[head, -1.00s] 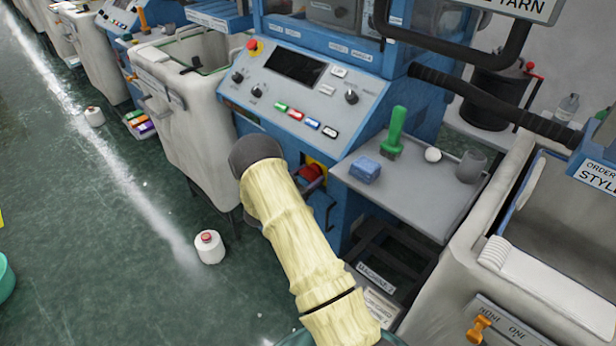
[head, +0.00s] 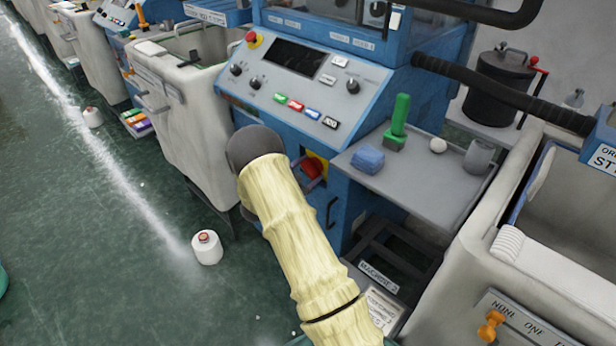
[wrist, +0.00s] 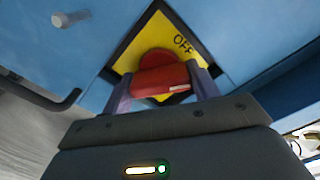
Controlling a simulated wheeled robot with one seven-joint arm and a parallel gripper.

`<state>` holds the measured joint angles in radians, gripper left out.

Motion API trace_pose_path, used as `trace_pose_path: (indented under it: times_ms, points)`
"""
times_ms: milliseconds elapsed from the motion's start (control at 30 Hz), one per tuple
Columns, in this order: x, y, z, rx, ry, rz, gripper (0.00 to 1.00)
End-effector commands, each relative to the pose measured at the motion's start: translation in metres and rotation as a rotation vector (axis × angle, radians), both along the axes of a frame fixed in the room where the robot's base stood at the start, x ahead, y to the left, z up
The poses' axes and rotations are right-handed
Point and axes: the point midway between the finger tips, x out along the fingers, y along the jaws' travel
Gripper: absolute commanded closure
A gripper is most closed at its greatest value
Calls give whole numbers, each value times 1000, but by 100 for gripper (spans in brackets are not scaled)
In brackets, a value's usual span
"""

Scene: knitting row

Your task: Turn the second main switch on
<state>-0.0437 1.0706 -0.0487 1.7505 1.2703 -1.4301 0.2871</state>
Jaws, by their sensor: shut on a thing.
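The main switch has a red handle (wrist: 160,79) on a yellow plate (wrist: 196,48) in a dark frame on a blue panel. The word OFF shows on the plate at upper right of the handle, and the plate looks tilted in the wrist view. My gripper (wrist: 161,82) is shut on the red handle, one finger at each side. In the head view the red switch (head: 312,168) sits low on the front of a blue machine (head: 343,205), just right of my arm's dark end.
Above the switch is a control panel (head: 300,70) with knobs and coloured buttons. A grey shelf (head: 430,195) with a blue block (head: 367,159) and a green-handled tool (head: 398,122) juts out at right. A yarn cone (head: 207,247) stands on the floor at left.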

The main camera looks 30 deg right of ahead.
Motion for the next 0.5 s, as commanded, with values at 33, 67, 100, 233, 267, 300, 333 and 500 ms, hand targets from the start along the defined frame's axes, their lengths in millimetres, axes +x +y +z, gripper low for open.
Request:
trace_pose_path:
  times_ms: [33,67,100,233,267,300,333,500]
  points:
    - [0,0,-5,15,-41,0,63]
    - [0,0,-5,24,-68,1,63]
    - [0,0,-5,37,-105,1,63]
    - [0,0,-5,79,-221,0,63]
    - [0,0,-6,89,-248,0,63]
    - [0,0,-6,102,-283,-1,63]
    - [0,0,-6,111,-310,0,63]
    - [0,0,-7,168,-461,0,63]
